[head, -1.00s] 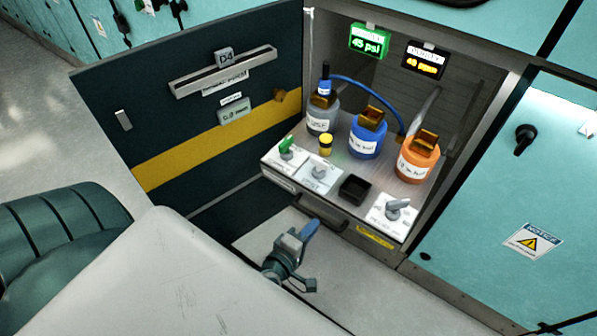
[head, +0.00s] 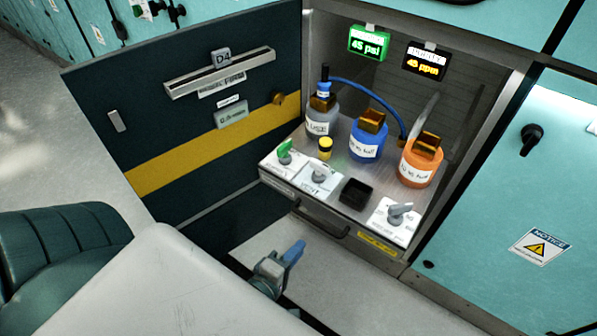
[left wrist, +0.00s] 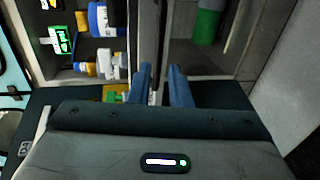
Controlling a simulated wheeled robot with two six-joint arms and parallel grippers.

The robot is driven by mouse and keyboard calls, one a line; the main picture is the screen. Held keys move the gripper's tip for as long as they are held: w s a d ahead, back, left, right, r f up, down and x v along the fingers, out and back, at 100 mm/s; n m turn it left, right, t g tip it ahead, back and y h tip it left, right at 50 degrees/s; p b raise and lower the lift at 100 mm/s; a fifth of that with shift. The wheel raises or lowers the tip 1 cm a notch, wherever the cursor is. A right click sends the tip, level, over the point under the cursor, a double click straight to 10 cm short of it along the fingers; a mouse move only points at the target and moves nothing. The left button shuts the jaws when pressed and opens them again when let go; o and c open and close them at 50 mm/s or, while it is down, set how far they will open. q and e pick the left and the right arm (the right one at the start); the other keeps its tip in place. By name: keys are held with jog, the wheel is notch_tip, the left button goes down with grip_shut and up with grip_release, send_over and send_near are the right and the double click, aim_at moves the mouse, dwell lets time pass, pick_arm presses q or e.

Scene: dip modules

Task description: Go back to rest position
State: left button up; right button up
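My left gripper (head: 292,254) is low in front of the open cabinet, below its pull-out shelf and apart from it. In the left wrist view, its two blue fingers (left wrist: 161,84) stand apart with nothing held between them; a dark vertical edge shows in the gap behind. My right gripper is in neither view.
The cabinet shelf (head: 335,203) holds a grey bottle (head: 322,125), a blue bottle (head: 367,146), an orange bottle (head: 417,170), valve knobs and a black square cup (head: 355,191). The dark cabinet door (head: 190,130) stands open at left. Bare floor (head: 365,290) shows below.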

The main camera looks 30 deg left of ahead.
pick_arm(q)
jog(key=shift+f, duration=0.1)
